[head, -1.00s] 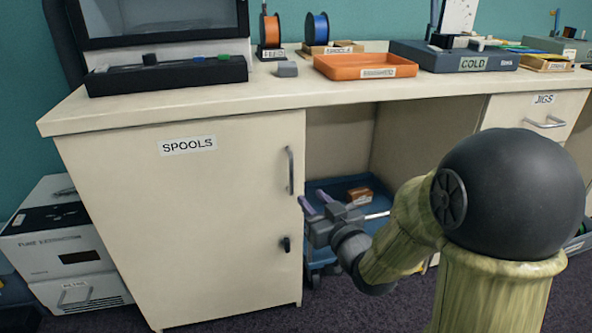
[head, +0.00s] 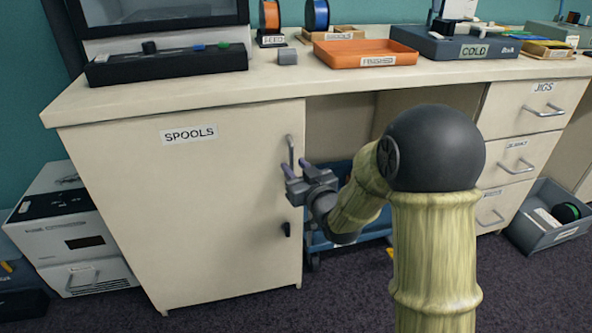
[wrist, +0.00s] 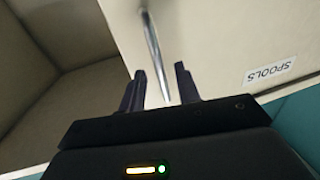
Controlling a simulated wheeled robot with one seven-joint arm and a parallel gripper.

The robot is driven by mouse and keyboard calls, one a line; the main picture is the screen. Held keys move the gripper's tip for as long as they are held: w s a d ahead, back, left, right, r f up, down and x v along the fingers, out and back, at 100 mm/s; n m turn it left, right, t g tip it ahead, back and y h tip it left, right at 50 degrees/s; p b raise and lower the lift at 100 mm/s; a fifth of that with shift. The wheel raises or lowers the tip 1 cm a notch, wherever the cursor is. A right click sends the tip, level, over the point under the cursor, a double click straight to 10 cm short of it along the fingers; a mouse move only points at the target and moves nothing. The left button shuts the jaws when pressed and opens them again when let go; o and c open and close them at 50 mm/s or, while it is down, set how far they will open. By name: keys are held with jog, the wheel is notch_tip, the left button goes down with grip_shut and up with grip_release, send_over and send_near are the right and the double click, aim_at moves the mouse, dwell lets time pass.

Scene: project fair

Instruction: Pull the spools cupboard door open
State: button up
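The spools cupboard door (head: 190,210) is a cream panel labelled SPOOLS, and it is shut. Its upright metal handle (head: 291,152) is near the door's right edge, with a small dark latch (head: 286,229) below. My gripper (head: 294,170) is at the lower part of the handle. In the wrist view the two dark fingers (wrist: 158,88) are apart, and the handle (wrist: 155,50) runs down to the gap between them. The fingers are not closed on it. The SPOOLS label (wrist: 270,73) shows at the right there.
An open bay with a blue trolley (head: 345,240) lies right of the cupboard. The worktop (head: 280,75) above holds an orange tray (head: 362,54). A white box unit (head: 72,235) stands left of the cupboard, and a grey crate (head: 548,225) stands at the right by the drawers.

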jog(key=shift+w+a, duration=0.15)
jog(key=shift+w, duration=0.1)
grip_shut()
